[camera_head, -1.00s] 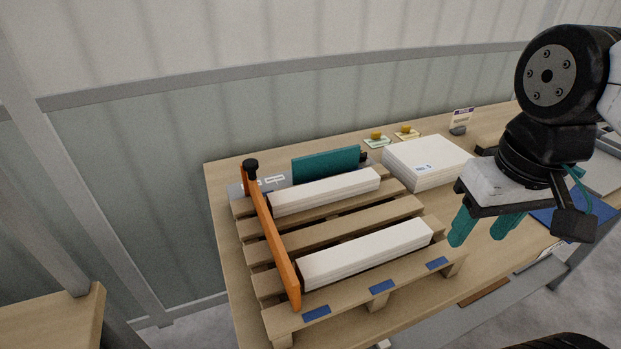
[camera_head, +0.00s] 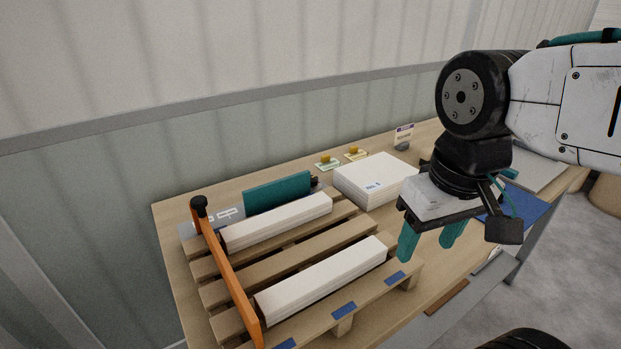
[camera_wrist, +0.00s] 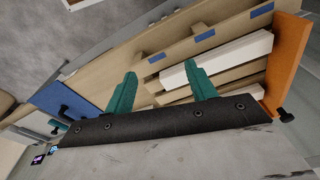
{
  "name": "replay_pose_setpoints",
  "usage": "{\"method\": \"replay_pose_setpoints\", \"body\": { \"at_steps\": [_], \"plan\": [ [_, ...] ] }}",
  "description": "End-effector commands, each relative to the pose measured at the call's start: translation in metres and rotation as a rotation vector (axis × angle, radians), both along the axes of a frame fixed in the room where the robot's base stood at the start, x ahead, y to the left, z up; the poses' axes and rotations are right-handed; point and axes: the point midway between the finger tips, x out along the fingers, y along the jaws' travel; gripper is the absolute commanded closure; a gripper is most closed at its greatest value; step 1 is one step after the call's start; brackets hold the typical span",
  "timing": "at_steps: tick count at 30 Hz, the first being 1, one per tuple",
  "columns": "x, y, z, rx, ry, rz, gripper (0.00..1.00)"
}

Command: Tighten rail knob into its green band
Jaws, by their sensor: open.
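A black knob (camera_head: 198,203) stands at the far end of the orange rail (camera_head: 226,270) on the left side of the wooden pallet. In the wrist view, a black knob (camera_wrist: 285,115) shows beside the orange board (camera_wrist: 288,62). No green band can be made out on the rail. A teal block (camera_head: 277,192) stands behind the pallet with a small dark part at its right end. My gripper (camera_head: 430,245) has two teal fingers, open and empty, above the table right of the pallet. Its fingers (camera_wrist: 160,88) also show in the wrist view.
Two white bars (camera_head: 320,277) lie across the pallet (camera_head: 372,292). A white stack (camera_head: 375,180) sits right of it. Two small yellow-topped items (camera_head: 326,158) and a small sign (camera_head: 404,135) stand at the back. A blue mat (camera_head: 520,205) lies at the right.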

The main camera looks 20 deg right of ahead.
Motion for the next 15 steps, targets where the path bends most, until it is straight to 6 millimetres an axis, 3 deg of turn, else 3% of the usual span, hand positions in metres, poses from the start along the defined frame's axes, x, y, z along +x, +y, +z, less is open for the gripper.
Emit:
{"method": "replay_pose_setpoints", "body": {
  "at_steps": [4, 7, 15],
  "plan": [
    [0.010, 0.000, 0.005, -0.001, 0.004, 0.009, 0.43],
    [0.030, -0.001, 0.014, -0.002, 0.013, 0.026, 0.43],
    [0.121, 0.003, 0.036, -0.008, 0.040, 0.101, 0.43]
  ]
}}
